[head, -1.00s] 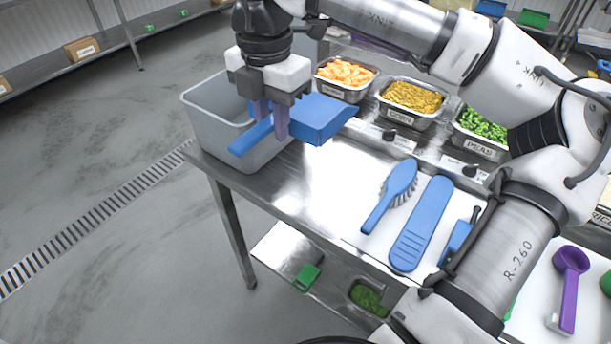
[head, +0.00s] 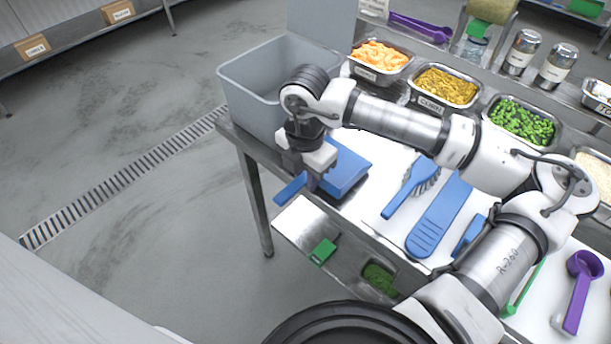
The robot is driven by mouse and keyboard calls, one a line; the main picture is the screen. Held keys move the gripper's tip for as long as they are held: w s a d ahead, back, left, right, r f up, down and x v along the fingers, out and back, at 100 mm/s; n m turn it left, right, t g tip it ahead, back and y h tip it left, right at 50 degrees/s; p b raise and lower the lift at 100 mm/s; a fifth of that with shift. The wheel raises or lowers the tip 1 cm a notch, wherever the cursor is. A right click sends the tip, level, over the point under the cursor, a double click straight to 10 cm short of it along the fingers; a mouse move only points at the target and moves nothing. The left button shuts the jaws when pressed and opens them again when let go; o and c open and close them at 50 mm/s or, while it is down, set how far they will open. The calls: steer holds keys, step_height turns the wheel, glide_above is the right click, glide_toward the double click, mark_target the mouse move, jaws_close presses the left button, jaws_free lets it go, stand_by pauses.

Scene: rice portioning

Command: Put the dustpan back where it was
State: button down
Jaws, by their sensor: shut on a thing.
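The blue dustpan (head: 347,168) is at the left end of the metal table, low over or on the white surface beside the grey bin; I cannot tell whether it touches. Its handle (head: 290,190) points to the lower left, past the table's front edge. My gripper (head: 311,182) is shut on the dustpan's handle from above. The fingertips are mostly hidden by my wrist.
The open grey bin (head: 245,83) stands behind and left of my gripper. A blue brush (head: 411,186) and a blue scraper (head: 439,218) lie to the right on the white surface. Trays of carrots (head: 381,57), corn (head: 446,86) and peas (head: 521,121) line the back.

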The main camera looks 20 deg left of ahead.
mark_target(305, 176)
steer(key=shift+f, duration=0.7)
steer(key=shift+f, duration=0.15)
steer(key=c, duration=1.3)
jaws_free()
steer(key=shift+o, duration=0.2)
steer(key=shift+r, duration=0.35)
step_height(305, 176, up, 12)
steer(key=b, duration=0.2)
steer(key=shift+f, duration=0.15)
